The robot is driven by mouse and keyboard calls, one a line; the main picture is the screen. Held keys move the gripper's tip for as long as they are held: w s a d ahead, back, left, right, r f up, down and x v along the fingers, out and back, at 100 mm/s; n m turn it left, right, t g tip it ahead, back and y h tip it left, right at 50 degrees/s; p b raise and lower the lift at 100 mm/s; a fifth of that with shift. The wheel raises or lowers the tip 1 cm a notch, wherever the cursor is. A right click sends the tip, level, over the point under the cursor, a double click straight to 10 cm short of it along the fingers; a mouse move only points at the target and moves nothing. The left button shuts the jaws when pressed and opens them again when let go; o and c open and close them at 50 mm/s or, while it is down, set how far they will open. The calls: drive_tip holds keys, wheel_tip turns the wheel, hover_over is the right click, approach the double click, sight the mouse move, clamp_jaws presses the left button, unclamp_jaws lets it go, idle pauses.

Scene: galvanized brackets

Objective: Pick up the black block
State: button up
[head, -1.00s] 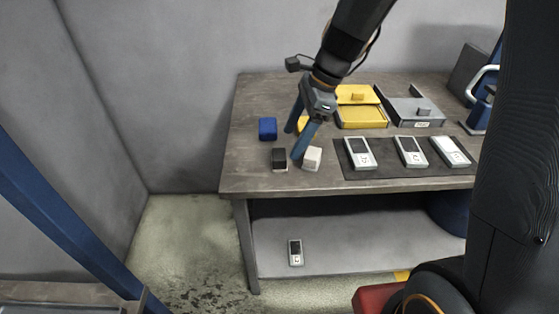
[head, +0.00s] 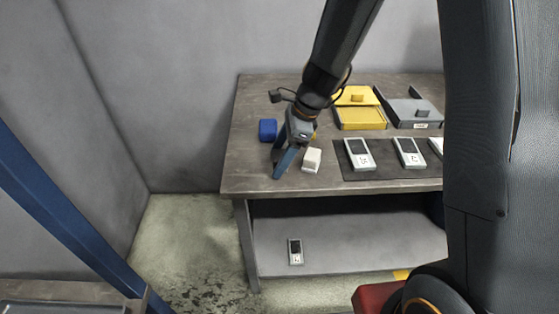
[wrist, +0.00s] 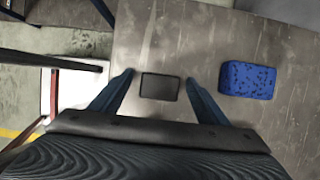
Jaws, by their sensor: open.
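The black block (wrist: 160,87) lies on the table between the two open fingers of my gripper (wrist: 162,80) in the wrist view, with a gap on each side. In the head view my gripper (head: 277,160) is low over the front left part of the table, and its fingers hide most or all of the black block. I cannot tell the exact height of the fingertips above the table.
A white block (head: 312,160) stands close on the right. A dark mat with meters (head: 359,153), a yellow tray (head: 362,119) and a grey tray (head: 413,112) are further right.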

sight(280, 155)
drive_tip(key=shift+c, duration=0.5)
drive_tip(key=c, duration=1)
drive_tip(key=shift+r, duration=0.1)
drive_tip(key=shift+c, duration=0.2)
wheel_tip(280, 155, up, 10)
drive_tip(key=shift+f+b, duration=0.1)
drive_tip(key=shift+b, duration=0.25)
drive_tip(key=shift+o, duration=1.1)
drive_tip(key=shift+c, duration=0.6)
